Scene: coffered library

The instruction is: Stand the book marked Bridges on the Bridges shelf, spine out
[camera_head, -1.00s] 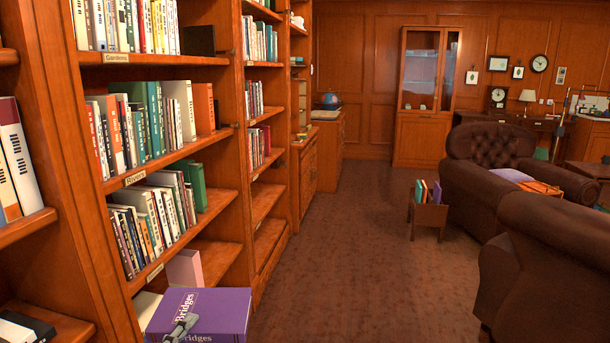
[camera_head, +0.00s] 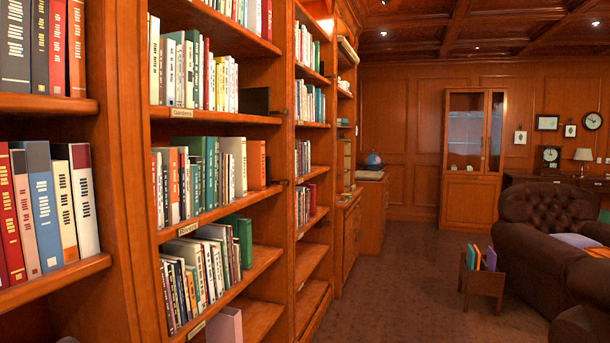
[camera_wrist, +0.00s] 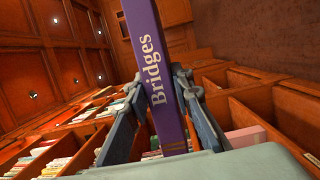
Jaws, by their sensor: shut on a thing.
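The purple book (camera_wrist: 150,60), its spine marked "Bridges" in white, is in the wrist view. My gripper (camera_wrist: 162,88) is shut on it, one finger on each side, with the spine towards the wrist camera. Neither book nor gripper shows in the head view. In the head view the bookcase carries a "Gardens" label (camera_head: 181,113) and a lower label that seems to read "Rivers" (camera_head: 188,228). A label at the bottom (camera_head: 195,330) is too small to read. I cannot make out a Bridges label.
Books fill the left parts of the shelves; bare board (camera_head: 255,262) shows right of the low row. A pinkish block (camera_head: 225,326) stands below it. A wooden book box (camera_head: 482,285) and brown armchairs (camera_head: 545,215) are at right. Open floor (camera_head: 400,285) lies between.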

